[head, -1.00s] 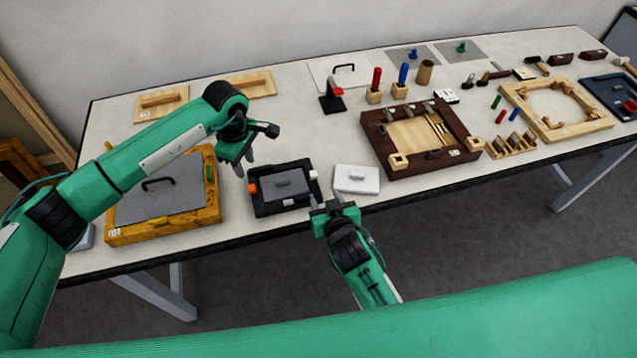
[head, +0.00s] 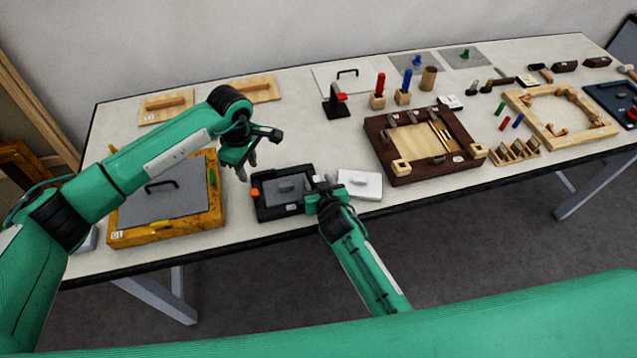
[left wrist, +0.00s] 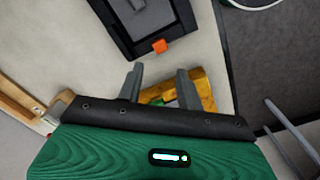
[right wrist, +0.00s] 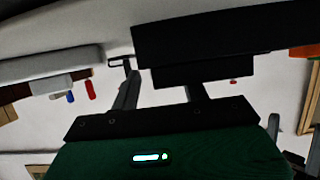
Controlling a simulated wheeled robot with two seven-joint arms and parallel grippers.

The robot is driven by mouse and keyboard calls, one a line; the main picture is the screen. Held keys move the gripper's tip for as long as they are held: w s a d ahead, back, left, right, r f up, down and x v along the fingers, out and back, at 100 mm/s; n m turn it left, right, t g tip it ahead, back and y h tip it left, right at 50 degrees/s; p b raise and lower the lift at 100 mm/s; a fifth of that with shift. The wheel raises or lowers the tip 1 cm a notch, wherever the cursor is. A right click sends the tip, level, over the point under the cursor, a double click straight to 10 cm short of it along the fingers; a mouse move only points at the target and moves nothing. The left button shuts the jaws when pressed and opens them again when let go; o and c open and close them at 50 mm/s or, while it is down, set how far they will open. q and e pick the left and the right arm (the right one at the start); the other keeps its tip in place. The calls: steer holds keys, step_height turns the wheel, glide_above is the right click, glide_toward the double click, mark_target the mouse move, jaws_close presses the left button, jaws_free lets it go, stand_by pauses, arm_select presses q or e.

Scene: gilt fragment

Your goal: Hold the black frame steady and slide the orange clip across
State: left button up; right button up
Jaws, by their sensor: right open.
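The black frame (head: 272,213) lies on the table around a grey panel with a knob (head: 288,186). The orange clip (head: 255,192) is on its left side; it also shows in the left wrist view (left wrist: 159,46) and at the right edge of the right wrist view (right wrist: 305,51). My left gripper (head: 248,172) is open and empty, above the table just left of the frame. My right gripper (head: 325,186) is open at the frame's right edge. In the right wrist view the dark frame hides one fingertip; I cannot tell whether they touch.
A white block with a knob (head: 360,184) stands close right of my right gripper. A yellow frame with a grey panel (head: 195,221) lies to the left, close to my left gripper. A dark brown frame (head: 400,173) is further right. The table's front edge is close.

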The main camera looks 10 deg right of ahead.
mark_target(255, 194)
jaws_close()
arm_select(q)
jaws_close()
steer(key=s+a+n+h, duration=0.2)
steer(key=a+n+h, duration=0.2)
steer(key=a+n, duration=0.5)
steer(key=shift+m+t, duration=0.3)
steer(key=shift+m, duration=0.5)
steer(key=x, duration=0.3)
steer(key=a+x, duration=0.1)
steer(key=x, duration=0.5)
steer(key=shift+w+a+f, duration=0.2)
steer(key=shift+w+f, duration=0.05)
steer(key=shift+f, duration=0.4)
steer(key=shift+w+d, duration=0.15)
steer(key=shift+d, duration=0.85)
steer(key=shift+w+d, duration=0.15)
steer(key=shift+d, duration=0.8)
